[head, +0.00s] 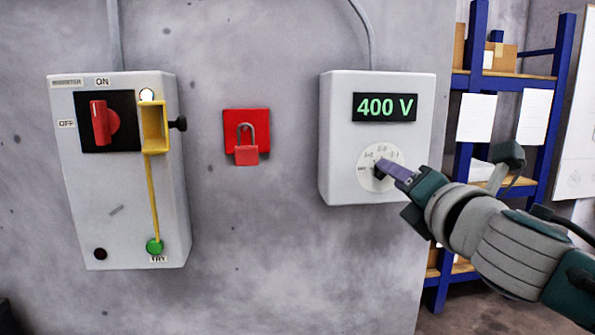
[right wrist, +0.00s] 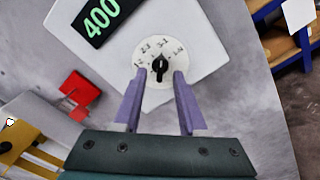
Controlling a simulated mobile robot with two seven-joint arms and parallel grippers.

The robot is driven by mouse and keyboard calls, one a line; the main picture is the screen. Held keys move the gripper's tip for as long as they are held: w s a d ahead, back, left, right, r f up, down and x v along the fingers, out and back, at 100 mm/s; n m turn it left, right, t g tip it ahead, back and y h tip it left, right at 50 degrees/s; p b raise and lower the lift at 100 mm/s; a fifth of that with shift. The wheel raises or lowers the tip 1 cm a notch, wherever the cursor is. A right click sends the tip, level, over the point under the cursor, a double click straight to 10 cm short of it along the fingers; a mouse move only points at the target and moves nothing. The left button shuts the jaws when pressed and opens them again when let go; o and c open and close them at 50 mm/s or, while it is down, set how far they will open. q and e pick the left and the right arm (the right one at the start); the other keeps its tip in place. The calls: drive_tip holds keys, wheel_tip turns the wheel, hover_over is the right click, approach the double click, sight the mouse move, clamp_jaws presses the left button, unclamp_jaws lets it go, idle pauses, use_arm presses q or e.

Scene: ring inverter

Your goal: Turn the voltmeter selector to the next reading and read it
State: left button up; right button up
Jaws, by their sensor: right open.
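The voltmeter (head: 335,150) is a white box on the wall, and its display (head: 385,107) reads 400 V in green. Its round selector dial (head: 367,180) is partly hidden behind my gripper in the head view. In the right wrist view the black selector knob (right wrist: 160,65) sits at the middle of the white dial, with small labels around its upper side. My right gripper (right wrist: 166,76) is open, its two purple fingers on either side of the knob, with gaps showing. It also shows in the head view (head: 384,167). My left gripper is not in view.
A grey isolator box (head: 125,215) with a red handle (head: 103,122), yellow bracket (head: 154,128) and green button (head: 154,246) is at left. A red padlock (head: 246,150) hangs on a red plate between the boxes. Blue shelving (head: 478,60) stands at right.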

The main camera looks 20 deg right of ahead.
drive_tip(key=shift+x, duration=1.4)
clamp_jaws()
